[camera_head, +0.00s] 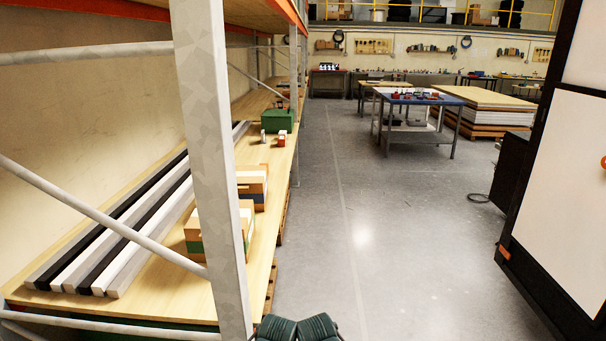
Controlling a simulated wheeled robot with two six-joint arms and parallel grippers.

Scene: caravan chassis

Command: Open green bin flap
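A rack upright (212,170) and its diagonal brace (100,215) stand close on the left. The shelf (262,215) holds long bars (130,225) and wooden boxes (205,232). A large dark-framed panel (565,190) stands right. The grey floor (400,240) between is clear.

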